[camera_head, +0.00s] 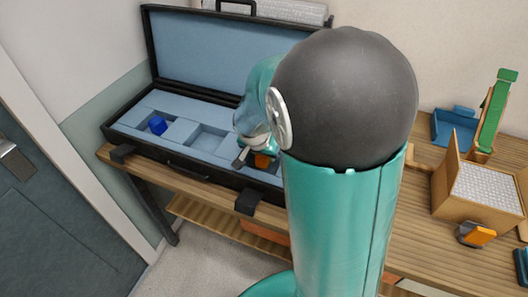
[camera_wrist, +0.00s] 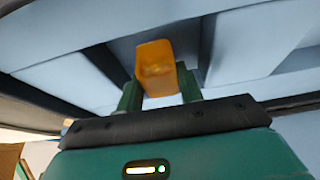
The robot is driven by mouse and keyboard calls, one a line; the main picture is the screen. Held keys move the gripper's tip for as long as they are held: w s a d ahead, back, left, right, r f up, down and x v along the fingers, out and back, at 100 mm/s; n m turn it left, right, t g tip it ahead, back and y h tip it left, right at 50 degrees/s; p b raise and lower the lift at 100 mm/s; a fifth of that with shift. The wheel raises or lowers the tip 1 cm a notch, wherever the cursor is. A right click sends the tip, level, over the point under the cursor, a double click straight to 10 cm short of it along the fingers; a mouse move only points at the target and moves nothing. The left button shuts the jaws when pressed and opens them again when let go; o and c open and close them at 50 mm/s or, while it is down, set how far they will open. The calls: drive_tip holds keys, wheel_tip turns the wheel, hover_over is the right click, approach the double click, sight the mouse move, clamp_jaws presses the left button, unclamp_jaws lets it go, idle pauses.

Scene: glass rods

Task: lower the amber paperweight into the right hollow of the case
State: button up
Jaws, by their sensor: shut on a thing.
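The amber paperweight (camera_wrist: 155,65) is between the two fingers of my gripper (camera_wrist: 160,92) in the wrist view, with pale blue case lining around it. In the head view the amber paperweight (camera_head: 263,160) shows as a small orange patch under my gripper (camera_head: 254,157). The open black case (camera_head: 182,158) has a light blue insert with hollows. My gripper is shut on the paperweight over the right part of the insert. My arm hides much of the right hollow, and I cannot tell how far the paperweight is inside it.
A blue block (camera_head: 157,125) sits in the left hollow; the middle hollow (camera_head: 207,141) looks empty. The lid (camera_head: 212,52) stands open behind. A wooden box (camera_head: 478,190), an orange-and-grey item (camera_head: 477,235), a blue tray (camera_head: 455,127) and a green piece (camera_head: 497,112) occupy the bench's right.

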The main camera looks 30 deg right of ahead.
drive_tip(key=shift+f, duration=0.55)
idle(0.4)
drive_tip(key=o, duration=1.2)
drive_tip(key=v, duration=1.4)
drive_tip(key=s+a+r+n+t+y, duration=0.1)
drive_tip(key=s+a+r+n, duration=0.1)
drive_tip(key=s, duration=0.3)
drive_tip(key=s+a+r+n+y, duration=0.1)
drive_tip(key=s+a+r+n, duration=0.1)
drive_tip(key=s+n, duration=0.2)
drive_tip(key=s+a+r+n+t+y, duration=0.1)
drive_tip(key=s+a+r+n, duration=0.1)
drive_tip(key=s, duration=0.3)
drive_tip(key=shift+s+a+r+n+t, duration=0.2)
drive_tip(key=shift+s+n+t, duration=0.1)
drive_tip(key=shift+n, duration=0.6)
